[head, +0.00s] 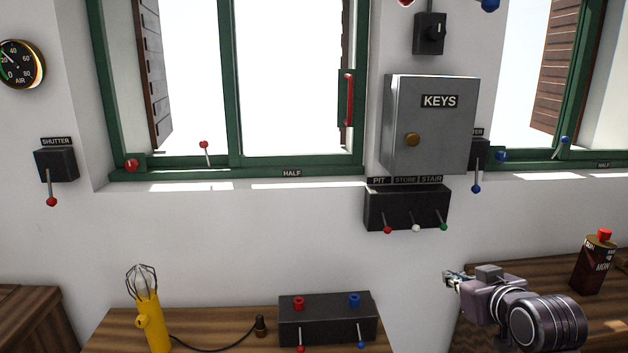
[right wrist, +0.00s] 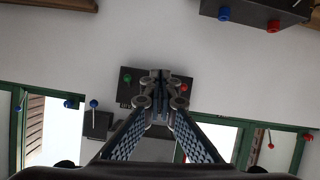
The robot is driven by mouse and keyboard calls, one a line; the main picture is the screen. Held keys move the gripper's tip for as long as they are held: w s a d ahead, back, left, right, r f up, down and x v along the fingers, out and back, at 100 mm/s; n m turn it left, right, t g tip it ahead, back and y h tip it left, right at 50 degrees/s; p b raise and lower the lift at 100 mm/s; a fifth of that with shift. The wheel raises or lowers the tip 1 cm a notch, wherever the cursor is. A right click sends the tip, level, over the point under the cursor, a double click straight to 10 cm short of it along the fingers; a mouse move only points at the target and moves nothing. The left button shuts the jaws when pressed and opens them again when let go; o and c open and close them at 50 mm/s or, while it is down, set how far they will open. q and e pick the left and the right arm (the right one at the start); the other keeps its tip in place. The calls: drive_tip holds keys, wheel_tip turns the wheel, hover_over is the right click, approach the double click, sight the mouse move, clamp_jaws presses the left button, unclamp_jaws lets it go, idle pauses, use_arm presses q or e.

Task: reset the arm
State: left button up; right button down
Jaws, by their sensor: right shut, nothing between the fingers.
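My right gripper (head: 449,281) is at the lower right of the head view, in front of the white wall and pointing left and away from me. In the right wrist view, which looks upside down, its two fingers meet at the tips (right wrist: 159,80) with nothing between them. Behind the tips in that view is the black PIT, STORE, STAIR lever box (right wrist: 142,82). That lever box also shows in the head view (head: 405,206), above and left of the gripper and apart from it. My left gripper is in neither view.
A grey KEYS cabinet (head: 428,128) hangs above the lever box. A black box (head: 328,326) with red and blue knobs and a yellow caged lamp (head: 150,320) stand on the middle bench. A dark bottle (head: 594,266) stands on the right bench. Green-framed windows (head: 230,85) are behind.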

drive_tip(key=s+a+f+g, duration=0.2)
drive_tip(key=s+f, duration=0.5)
drive_tip(key=f, duration=0.2)
drive_tip(key=s+a+f+g, duration=0.2)
drive_tip(key=s+a+f, duration=0.1)
drive_tip(key=s+f, duration=0.55)
drive_tip(key=s+a+f+g, duration=0.25)
drive_tip(key=s+f, duration=0.35)
drive_tip(key=s, duration=0.5)
drive_tip(key=s+a+f+g, duration=0.1)
drive_tip(key=s+f+g, duration=0.2)
drive_tip(key=s+f, duration=0.5)
drive_tip(key=s+f+g, duration=0.1)
drive_tip(key=s+f, duration=0.2)
drive_tip(key=f, duration=1)
drive_tip(key=s+f, duration=0.2)
drive_tip(key=f, duration=1.1)
drive_tip(key=s+d+f+g, duration=0.1)
drive_tip(key=s+d+f, duration=0.2)
drive_tip(key=s+f, duration=1.1)
drive_tip(key=s, duration=0.2)
drive_tip(key=shift+s+f+n, duration=0.3)
drive_tip(key=shift+d+g, duration=0.1)
drive_tip(key=shift+g, duration=0.15)
